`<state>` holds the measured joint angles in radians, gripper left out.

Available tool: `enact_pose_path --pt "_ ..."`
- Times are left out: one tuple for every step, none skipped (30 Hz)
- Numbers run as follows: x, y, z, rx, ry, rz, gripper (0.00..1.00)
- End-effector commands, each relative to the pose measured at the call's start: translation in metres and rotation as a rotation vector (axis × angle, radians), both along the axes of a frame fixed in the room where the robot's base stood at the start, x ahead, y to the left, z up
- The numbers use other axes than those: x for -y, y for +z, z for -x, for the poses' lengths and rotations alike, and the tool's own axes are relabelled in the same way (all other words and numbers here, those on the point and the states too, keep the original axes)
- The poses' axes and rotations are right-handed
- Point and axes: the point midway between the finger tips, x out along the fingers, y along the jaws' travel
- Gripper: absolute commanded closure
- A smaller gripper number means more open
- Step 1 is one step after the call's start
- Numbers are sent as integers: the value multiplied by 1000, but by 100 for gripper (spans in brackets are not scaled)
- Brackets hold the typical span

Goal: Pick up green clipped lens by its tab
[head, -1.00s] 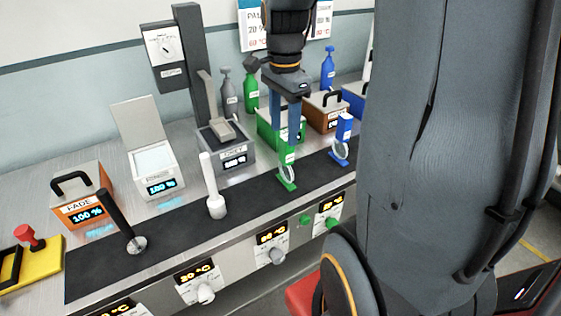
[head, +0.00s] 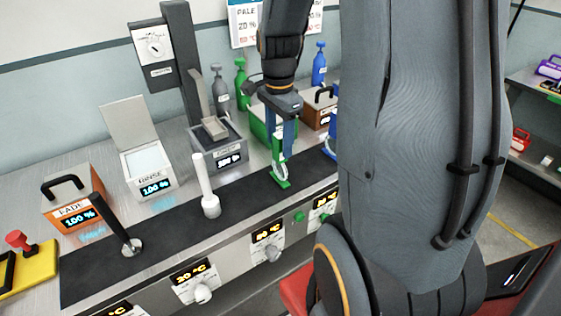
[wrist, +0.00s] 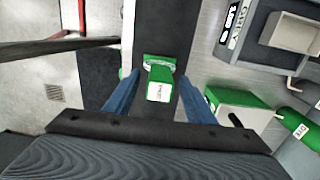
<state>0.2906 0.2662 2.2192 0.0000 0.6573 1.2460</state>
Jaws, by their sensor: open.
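The green clipped lens (head: 278,172) stands upright on the dark mat, a clear lens ring in a green clip with a tab on top. In the wrist view its green tab (wrist: 160,84) with a white label points up toward the camera, and the lens ring lies behind it. My gripper (head: 283,150) points down over the lens with its blue fingers apart. In the wrist view the fingers stand left and right of the tab, with a gap on both sides. The right finger hides part of the background in the head view.
A green box (head: 259,122) stands close behind the lens, and it also shows at right in the wrist view (wrist: 232,112). A white handled tool (head: 205,190) stands to the left on the mat (head: 165,218). The bench front carries knobs and displays.

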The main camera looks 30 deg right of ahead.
Motion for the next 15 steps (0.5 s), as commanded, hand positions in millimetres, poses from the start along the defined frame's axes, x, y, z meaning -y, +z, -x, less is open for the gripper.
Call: enact_pose_path --pt "2 -5 3 -4 -1 -2 50" --pt "2 -9 3 -4 -1 -1 50" --pt "2 -14 2 -3 0 -1 50" --pt "2 -17 2 -3 0 -1 50" --pt "2 -20 1 -2 0 -1 50" --pt "2 -23 1 -1 0 0 50" --pt "2 -25 1 -1 0 0 50" --pt "2 -26 1 -1 0 0 50" --pt "2 -28 1 0 0 0 50" --pt "2 -28 1 0 0 0 50" --pt "2 -29 1 1 0 0 50" --pt "2 -29 1 1 0 0 50" --pt "2 -29 0 1 0 0 50" --pt "2 -29 0 1 0 0 50" --pt "2 -29 0 1 0 0 50"
